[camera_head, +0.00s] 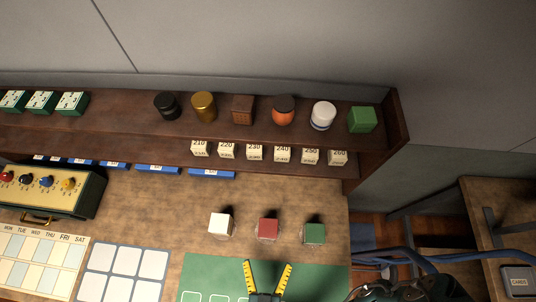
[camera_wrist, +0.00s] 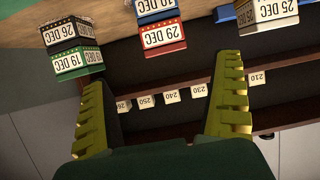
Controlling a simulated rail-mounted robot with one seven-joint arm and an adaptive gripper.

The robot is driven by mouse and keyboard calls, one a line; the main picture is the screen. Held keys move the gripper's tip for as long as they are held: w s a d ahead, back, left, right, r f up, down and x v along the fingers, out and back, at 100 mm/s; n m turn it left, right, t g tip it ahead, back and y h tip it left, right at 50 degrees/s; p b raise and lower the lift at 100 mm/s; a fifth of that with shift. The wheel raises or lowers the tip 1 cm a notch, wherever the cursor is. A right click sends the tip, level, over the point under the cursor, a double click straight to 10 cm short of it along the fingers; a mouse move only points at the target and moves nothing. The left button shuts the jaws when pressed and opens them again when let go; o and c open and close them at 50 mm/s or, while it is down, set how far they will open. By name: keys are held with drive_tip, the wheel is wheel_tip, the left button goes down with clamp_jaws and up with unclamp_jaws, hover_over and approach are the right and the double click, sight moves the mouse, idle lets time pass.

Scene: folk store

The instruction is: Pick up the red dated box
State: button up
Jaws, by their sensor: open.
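The red dated box (camera_head: 268,229) sits on the wooden desk in the head view, between a white box (camera_head: 220,224) and a green box (camera_head: 314,233). My gripper (camera_head: 268,265) is open and empty, with yellow fingers. In the head view it shows just below the red box, in line with it. In the wrist view the fingers (camera_wrist: 163,95) are wide apart, and the red box appears beyond them, not between them.
A shelf (camera_head: 120,124) with jars, a wooden block and a green cube (camera_head: 362,119) runs behind the desk. Numbered tags (camera_head: 254,152) line its lower level. A dial box (camera_head: 52,191) stands left. A green mat (camera_head: 215,273) and a calendar (camera_head: 38,262) lie in front.

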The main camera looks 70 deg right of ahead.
sight(268, 226)
drive_tip(key=shift+w+d+f+b, duration=0.2)
drive_tip(key=shift+d+f+b, duration=0.05)
drive_tip(key=shift+f+b, duration=0.5)
drive_tip(key=d+b, duration=0.1)
drive_tip(key=b, duration=0.2)
drive_tip(key=shift+d+f, duration=0.1)
drive_tip(key=shift+d, duration=0.05)
drive_tip(key=d, duration=0.3)
drive_tip(key=w+d, duration=0.1)
drive_tip(key=shift+d+f, duration=0.2)
drive_tip(key=shift+f, duration=0.1)
drive_tip(key=x, duration=0.6)
drive_tip(key=shift+w+a+f, duration=0.1)
drive_tip(key=shift+w+f, duration=0.05)
drive_tip(key=shift+w, duration=0.2)
